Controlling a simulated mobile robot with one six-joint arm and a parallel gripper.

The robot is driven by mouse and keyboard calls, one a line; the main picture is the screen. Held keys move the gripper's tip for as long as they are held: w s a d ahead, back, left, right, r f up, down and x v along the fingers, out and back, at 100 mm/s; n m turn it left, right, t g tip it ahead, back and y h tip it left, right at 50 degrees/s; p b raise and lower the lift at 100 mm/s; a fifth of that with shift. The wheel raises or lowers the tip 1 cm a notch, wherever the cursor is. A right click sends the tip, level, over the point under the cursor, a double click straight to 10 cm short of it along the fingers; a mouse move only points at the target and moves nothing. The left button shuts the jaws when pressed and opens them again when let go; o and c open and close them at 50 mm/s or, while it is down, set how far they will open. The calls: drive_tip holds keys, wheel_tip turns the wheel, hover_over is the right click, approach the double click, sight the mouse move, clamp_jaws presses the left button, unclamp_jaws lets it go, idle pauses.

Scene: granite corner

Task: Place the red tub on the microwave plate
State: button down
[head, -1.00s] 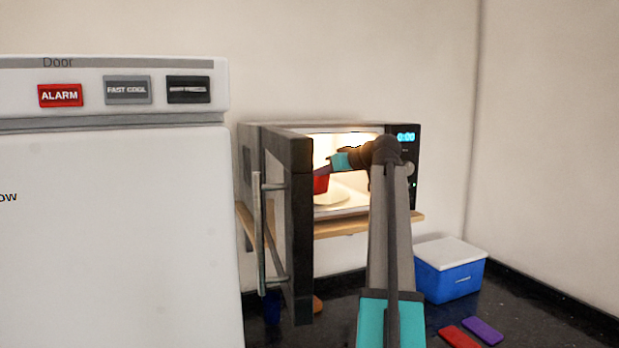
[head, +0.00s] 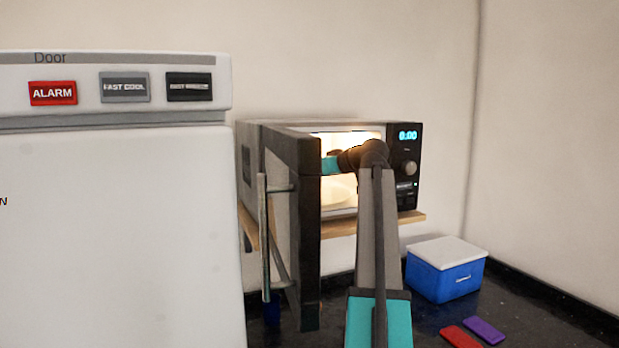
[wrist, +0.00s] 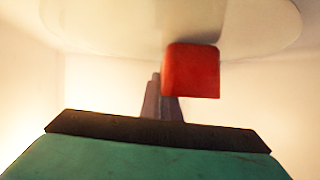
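The red tub (wrist: 191,72) shows at the fingertips of my gripper (wrist: 164,92) in the wrist view. The fingers are close together and appear shut on one side of it. The tub overlaps the edge of the pale round microwave plate (wrist: 110,25); I cannot tell whether they touch. In the head view the plate (head: 338,195) lies inside the lit microwave (head: 408,185). My arm reaches into the opening there, and the open door hides the fingertips and the tub.
The microwave door (head: 305,235) stands open towards me, left of my arm. A white fridge (head: 115,230) fills the left. A blue box with a white lid (head: 445,275), a red slab (head: 461,337) and a purple slab (head: 485,330) lie on the dark counter at right.

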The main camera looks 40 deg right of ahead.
drive_tip(key=shift+s+f, duration=0.1)
drive_tip(key=c, duration=2)
unclamp_jaws()
drive_tip(key=shift+r, duration=0.2)
drive_tip(key=shift+s+r+b, duration=0.15)
drive_tip(key=shift+s+b, duration=0.15)
drive_tip(key=shift+s, duration=0.3)
drive_tip(key=b+v, duration=0.2)
drive_tip(key=v, duration=0.8)
drive_tip(key=shift+s+r+b, duration=0.25)
drive_tip(key=shift+s+b, duration=0.05)
drive_tip(key=shift+b, duration=0.05)
